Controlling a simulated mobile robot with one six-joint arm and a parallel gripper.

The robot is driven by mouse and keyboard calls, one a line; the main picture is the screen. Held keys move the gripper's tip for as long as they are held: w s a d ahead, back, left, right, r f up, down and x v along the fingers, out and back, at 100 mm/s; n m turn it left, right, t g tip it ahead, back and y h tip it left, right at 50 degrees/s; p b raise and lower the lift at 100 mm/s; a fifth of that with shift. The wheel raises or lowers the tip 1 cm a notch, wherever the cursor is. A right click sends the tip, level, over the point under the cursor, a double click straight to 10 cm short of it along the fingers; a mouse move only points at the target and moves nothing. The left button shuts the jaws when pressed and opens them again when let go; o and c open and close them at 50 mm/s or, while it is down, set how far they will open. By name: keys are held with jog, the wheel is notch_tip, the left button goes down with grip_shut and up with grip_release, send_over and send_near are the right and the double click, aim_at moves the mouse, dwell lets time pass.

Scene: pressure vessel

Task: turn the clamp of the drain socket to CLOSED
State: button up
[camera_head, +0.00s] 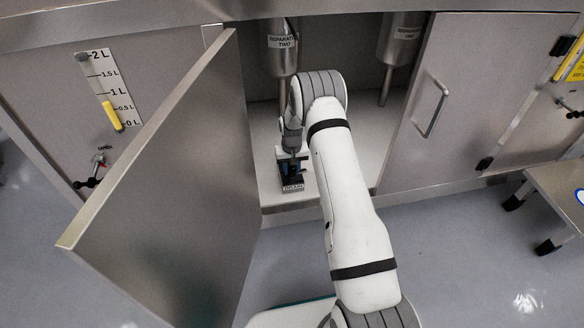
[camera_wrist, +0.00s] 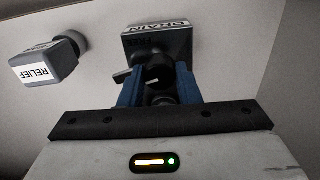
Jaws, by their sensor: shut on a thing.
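The drain socket (camera_wrist: 168,44), a dark block labelled DRAIN, is at the top of the wrist view; in the head view it stands on the cabinet floor (camera_head: 292,186). Its dark clamp (camera_wrist: 158,74) sits in front of the block, with a small light lever pointing left. My gripper (camera_wrist: 158,84) is shut on the clamp, with one blue finger on each side. The fingers hide part of the clamp, and its exact setting cannot be read. In the head view my arm partly covers the clamp.
A RELIEF block (camera_wrist: 48,64) is left of the drain socket in the wrist view. An open cabinet door (camera_head: 165,190) stands left of my arm. Separator vessels (camera_head: 283,52) hang above. A closed door (camera_head: 465,95) is on the right.

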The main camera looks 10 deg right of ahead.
jog(key=n, duration=0.3)
jog(key=shift+n, duration=0.3)
jog(key=n, duration=0.3)
jog(key=shift+n+p, duration=0.3)
jog(key=shift+p, duration=0.1)
jog(key=n, duration=0.4)
jog(key=shift+n, duration=2)
jog(key=o, duration=1)
jog(key=shift+r, duration=0.1)
